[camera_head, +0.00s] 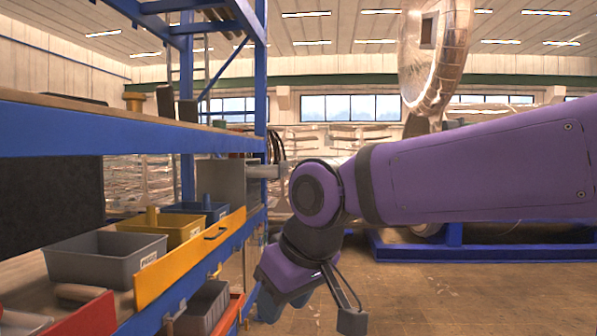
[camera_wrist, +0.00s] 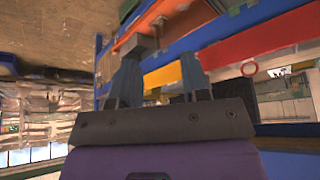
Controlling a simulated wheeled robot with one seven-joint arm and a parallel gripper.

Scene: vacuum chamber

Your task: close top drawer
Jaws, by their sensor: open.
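The upper drawer has a long yellow front (camera_head: 160,272) with a dark handle (camera_head: 215,234), on the blue rack at the left of the head view. It appears to stand out from the rack; how far is unclear. My gripper (camera_head: 282,302) hangs to the right of and below the yellow front, pointing down, apart from it. In the wrist view my gripper (camera_wrist: 160,80) has its two blue-grey fingers spread with nothing clearly held between them. A yellow surface (camera_wrist: 163,76) shows beyond the fingers; whether it is the drawer front cannot be told.
Behind the yellow front are a grey bin (camera_head: 105,262), a yellow bin (camera_head: 160,222) and a blue bin (camera_head: 196,209). Red panels (camera_head: 88,318) show lower down. A blue rack post (camera_head: 261,110) stands close to my arm. Open floor (camera_head: 430,295) lies to the right.

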